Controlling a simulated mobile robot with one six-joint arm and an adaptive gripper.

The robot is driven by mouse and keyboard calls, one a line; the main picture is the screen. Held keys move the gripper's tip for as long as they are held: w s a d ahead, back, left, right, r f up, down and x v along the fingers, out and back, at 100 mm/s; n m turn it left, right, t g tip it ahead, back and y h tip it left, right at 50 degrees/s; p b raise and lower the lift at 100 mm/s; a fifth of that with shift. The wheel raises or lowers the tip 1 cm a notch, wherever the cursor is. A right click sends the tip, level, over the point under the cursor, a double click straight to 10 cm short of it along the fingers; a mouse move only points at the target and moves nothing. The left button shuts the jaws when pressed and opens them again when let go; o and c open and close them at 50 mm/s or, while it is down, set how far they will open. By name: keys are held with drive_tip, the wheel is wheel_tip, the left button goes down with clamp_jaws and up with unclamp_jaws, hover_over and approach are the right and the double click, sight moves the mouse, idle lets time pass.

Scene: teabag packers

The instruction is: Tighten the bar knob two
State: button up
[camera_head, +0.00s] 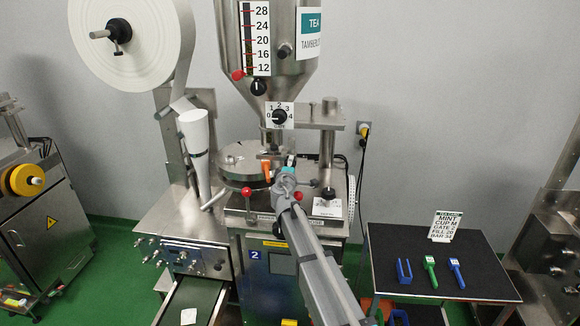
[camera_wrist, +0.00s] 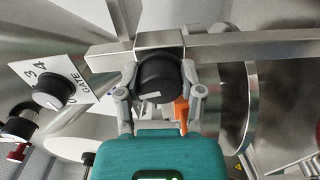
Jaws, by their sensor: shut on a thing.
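In the wrist view a black round knob (camera_wrist: 158,76) with a white pointer line sits on a metal bar (camera_wrist: 255,45). My gripper (camera_wrist: 160,84) has a finger on each side of the knob and is shut on it. In the head view my gripper (camera_head: 284,181) is at the machine, just right of the round metal turntable (camera_head: 238,158); it hides the knob there. The bar's card reads "BAR 3" with its last character unclear, on the tea card (camera_head: 445,226).
The gate dial (camera_head: 279,116) is above my gripper; it also shows in the wrist view (camera_wrist: 47,88). An orange part (camera_wrist: 181,112) is close beside the right finger. A red-ball lever (camera_head: 246,191) is left of my arm. A dark table (camera_head: 400,246) with colored tools stands right.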

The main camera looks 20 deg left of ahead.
drive_tip(key=shift+m, duration=1.3)
drive_tip(key=o, duration=1.2)
drive_tip(key=shift+c, duration=0.2)
drive_tip(key=shift+s, duration=0.1)
drive_tip(key=v, duration=1.1)
drive_tip(key=shift+s+d, duration=0.2)
drive_tip(key=shift+s, duration=0.2)
